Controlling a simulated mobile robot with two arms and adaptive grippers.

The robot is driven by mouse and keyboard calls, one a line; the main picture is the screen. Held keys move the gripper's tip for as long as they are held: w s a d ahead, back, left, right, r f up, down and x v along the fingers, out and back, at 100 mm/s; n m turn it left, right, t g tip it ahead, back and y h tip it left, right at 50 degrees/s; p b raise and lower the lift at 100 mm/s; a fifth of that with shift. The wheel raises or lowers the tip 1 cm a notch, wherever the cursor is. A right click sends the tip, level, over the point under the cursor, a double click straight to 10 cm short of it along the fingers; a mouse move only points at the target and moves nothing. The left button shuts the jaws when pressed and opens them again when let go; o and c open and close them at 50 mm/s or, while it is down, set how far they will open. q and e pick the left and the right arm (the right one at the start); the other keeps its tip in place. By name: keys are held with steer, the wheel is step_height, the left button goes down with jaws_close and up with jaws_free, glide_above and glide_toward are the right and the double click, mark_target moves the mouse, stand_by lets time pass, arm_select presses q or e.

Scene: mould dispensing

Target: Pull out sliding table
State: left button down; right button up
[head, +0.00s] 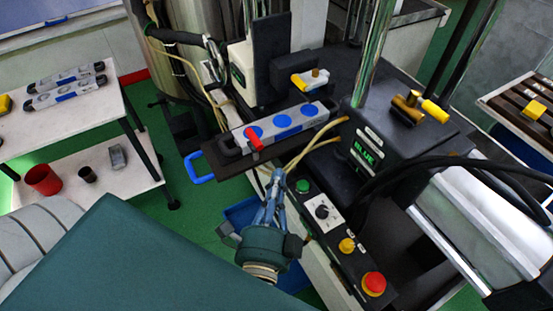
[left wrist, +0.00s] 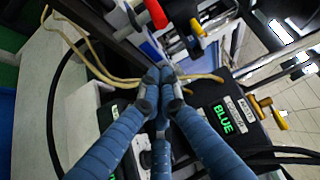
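The sliding table (head: 218,163) is a dark flat slab under the machine in the head view. A blue loop handle (head: 198,176) sticks out from its left end. A grey mould with blue discs (head: 282,122) and a red lever (head: 253,139) lies on it. My left gripper (head: 277,180) is to the right of the handle and in front of the slab, apart from the handle. Its blue fingers converge with nothing visible between them; the left wrist view also shows the fingertips (left wrist: 160,88) close together. My right gripper is not in view.
A control panel with a green button (head: 303,186) and red button (head: 373,283) lies right of my left gripper. The black BLUE-labelled box (head: 368,150) and tan hoses (head: 315,140) are close by. A white side table (head: 60,110) stands left, with green floor between.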

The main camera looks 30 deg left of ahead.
mark_target(268, 156)
arm_select(q)
steer(key=p+x, duration=0.4)
steer(key=x, duration=0.5)
steer(key=shift+w+a+r, duration=0.15)
steer(key=shift+w+a, duration=0.05)
steer(key=shift+w, duration=0.05)
steer(key=s, duration=0.1)
steer(key=s+a+p, duration=0.1)
steer(key=s, duration=0.1)
steer(key=shift+s+a, duration=0.1)
steer(key=shift+a, duration=0.25)
steer(key=shift+s+a, duration=0.15)
steer(key=shift+s, duration=0.1)
steer(key=shift+f, duration=0.25)
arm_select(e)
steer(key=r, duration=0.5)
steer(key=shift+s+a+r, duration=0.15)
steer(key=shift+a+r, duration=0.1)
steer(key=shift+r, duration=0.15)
arm_select(q)
steer(key=shift+w, duration=0.1)
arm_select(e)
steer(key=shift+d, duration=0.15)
